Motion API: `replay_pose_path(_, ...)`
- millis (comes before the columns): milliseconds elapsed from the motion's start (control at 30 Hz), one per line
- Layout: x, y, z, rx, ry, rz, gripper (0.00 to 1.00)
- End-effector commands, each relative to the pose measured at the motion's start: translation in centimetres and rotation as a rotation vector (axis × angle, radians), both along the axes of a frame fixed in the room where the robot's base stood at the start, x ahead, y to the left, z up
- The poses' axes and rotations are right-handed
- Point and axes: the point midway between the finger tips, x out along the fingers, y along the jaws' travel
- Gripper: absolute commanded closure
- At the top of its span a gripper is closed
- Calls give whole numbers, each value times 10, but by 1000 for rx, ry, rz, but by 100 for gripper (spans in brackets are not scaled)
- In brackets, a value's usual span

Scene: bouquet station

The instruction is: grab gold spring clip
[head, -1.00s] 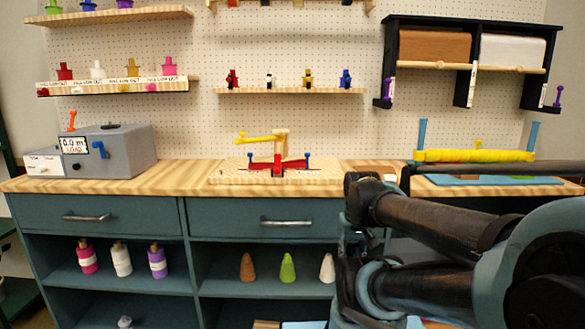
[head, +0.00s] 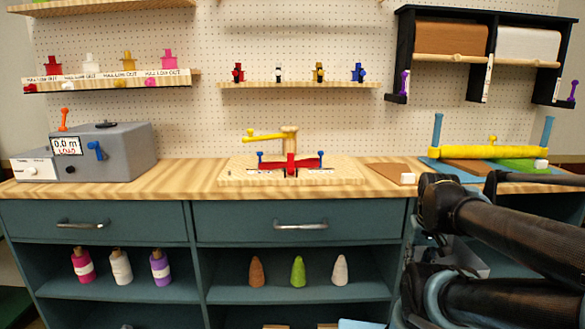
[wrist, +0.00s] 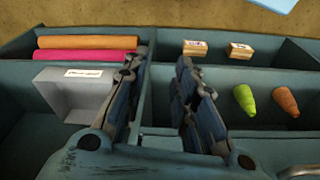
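The gold spring clip (head: 319,73), gold with black parts, stands on the middle wall shelf in the head view. It is third from the left, between a white clip (head: 279,73) and a blue clip (head: 358,73); a red clip (head: 238,72) stands at the left. My gripper shows in the wrist view (wrist: 155,75) with its two fingers apart and nothing between them. It is over the lower cabinet compartments, well away from the clip. In the head view my arm is at the lower right, and the fingertips cannot be made out.
The wooden counter (head: 195,180) runs below the clip shelf (head: 300,85). A wooden fixture with red jaws (head: 291,168) stands on it below the clips. A grey machine (head: 125,150) is at left, a yellow roller (head: 490,153) at right. Cones (head: 298,271) fill a cabinet compartment.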

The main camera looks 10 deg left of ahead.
Motion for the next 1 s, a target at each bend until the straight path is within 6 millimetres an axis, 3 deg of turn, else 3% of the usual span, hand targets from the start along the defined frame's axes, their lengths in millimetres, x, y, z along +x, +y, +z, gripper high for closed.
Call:
replay_pose_path(167,-2,5,17,16,-9,-25,74)
replay_pose_path(367,36,27,75,97,15,-164,74)
replay_pose_path(667,109,93,183,242,106,-463,74)
replay_pose_path(1000,183,190,285,348,262,-805,74)
